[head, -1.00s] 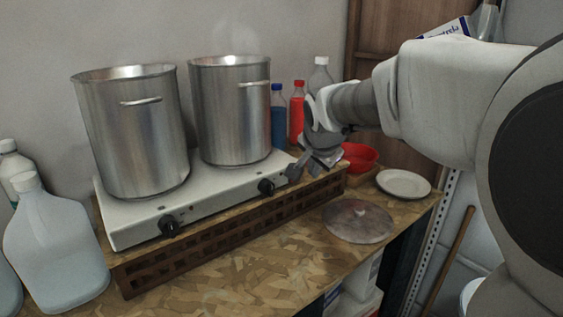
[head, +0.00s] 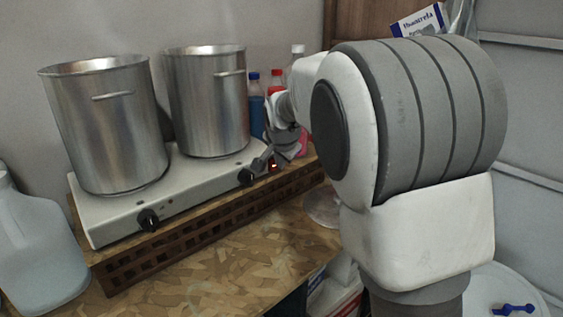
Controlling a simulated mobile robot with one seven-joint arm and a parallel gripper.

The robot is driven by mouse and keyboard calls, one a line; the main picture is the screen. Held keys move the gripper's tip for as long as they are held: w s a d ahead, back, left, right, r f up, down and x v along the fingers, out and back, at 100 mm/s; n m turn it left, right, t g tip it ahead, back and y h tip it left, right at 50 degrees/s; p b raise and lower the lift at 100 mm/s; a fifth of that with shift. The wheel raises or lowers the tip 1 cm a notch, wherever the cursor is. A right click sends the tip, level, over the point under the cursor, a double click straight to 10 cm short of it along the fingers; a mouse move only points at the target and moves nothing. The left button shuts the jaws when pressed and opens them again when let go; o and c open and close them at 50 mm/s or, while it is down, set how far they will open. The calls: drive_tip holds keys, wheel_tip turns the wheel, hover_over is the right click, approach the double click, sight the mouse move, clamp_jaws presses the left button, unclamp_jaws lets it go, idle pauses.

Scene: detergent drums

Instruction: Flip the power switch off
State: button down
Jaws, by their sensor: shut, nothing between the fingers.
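The power switch (head: 273,166) shows as a small glowing red spot on the front face of the white hot plate (head: 195,204), near its right end. My gripper (head: 266,157) is shut and empty. Its tips are right beside the red switch, at its upper left in the picture. I cannot tell whether they touch it. A black knob (head: 247,177) is just left of the switch. Another black knob (head: 149,220) is farther left on the same face. My arm comes in from the right and hides the area behind the gripper.
Two steel pots (head: 105,130) (head: 207,105) stand on the hot plate, which rests on a slatted wooden stand (head: 190,227). Blue (head: 256,105) and red (head: 277,82) bottles are behind the gripper. Clear jugs (head: 40,245) stand at left. The board table (head: 215,270) is bare in front.

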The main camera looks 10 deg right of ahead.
drive_tip(key=shift+w+a+r+p, duration=0.1)
drive_tip(key=shift+w+a+p, duration=0.1)
drive_tip(key=shift+p, duration=0.5)
drive_tip(key=shift+r+p, duration=0.5)
drive_tip(key=shift+r, duration=0.3)
drive_tip(key=shift+d, duration=0.15)
